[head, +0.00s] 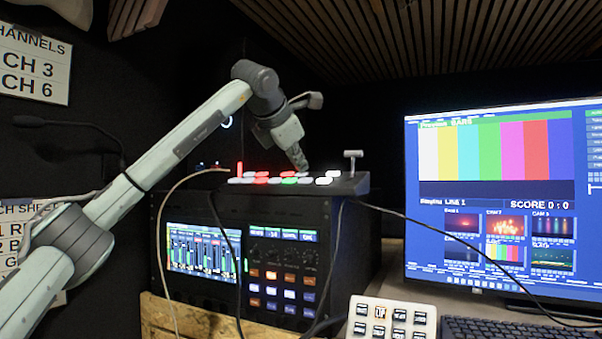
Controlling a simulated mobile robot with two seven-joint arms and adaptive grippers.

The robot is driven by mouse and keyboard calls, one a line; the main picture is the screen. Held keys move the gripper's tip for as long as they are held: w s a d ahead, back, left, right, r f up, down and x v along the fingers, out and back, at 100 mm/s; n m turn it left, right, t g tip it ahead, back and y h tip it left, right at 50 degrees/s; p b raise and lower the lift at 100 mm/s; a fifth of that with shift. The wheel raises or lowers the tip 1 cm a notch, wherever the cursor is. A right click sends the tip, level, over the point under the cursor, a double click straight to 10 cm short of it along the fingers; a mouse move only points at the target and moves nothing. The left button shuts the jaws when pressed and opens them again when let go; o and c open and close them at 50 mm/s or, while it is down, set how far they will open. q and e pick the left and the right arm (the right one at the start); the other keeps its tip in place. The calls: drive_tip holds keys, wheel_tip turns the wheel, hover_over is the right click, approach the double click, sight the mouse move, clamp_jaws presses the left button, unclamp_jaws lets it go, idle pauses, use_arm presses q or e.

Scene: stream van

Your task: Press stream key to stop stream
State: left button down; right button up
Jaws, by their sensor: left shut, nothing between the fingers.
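My left gripper (302,165) is shut and empty. It points down at the back right part of the switcher panel (350,184), close to its keys; I cannot tell whether it touches one. The panel has rows of keys, some lit red, one lit green (290,181), others white. I cannot read which key is the stream key. My right gripper is not in view.
A monitor (495,290) with colour bars and small previews stands at right. A black rack unit (345,240) with a mixer screen (200,250) and button rows carries the panel. Cables (450,235) run across the front. A keyboard (515,331) lies right of the pad.

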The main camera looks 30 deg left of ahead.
use_arm(q)
drive_tip(key=shift+s+r+p, duration=0.15)
drive_tip(key=shift+r+p, duration=0.4)
drive_tip(key=shift+r, duration=0.2)
drive_tip(key=shift+r, duration=0.1)
drive_tip(key=shift+s+r+p, duration=0.25)
drive_tip(key=shift+r+p, duration=0.3)
drive_tip(key=shift+r, duration=0.5)
drive_tip(key=r, duration=0.2)
drive_tip(key=shift+s+r, duration=0.3)
drive_tip(key=shift+s, duration=0.1)
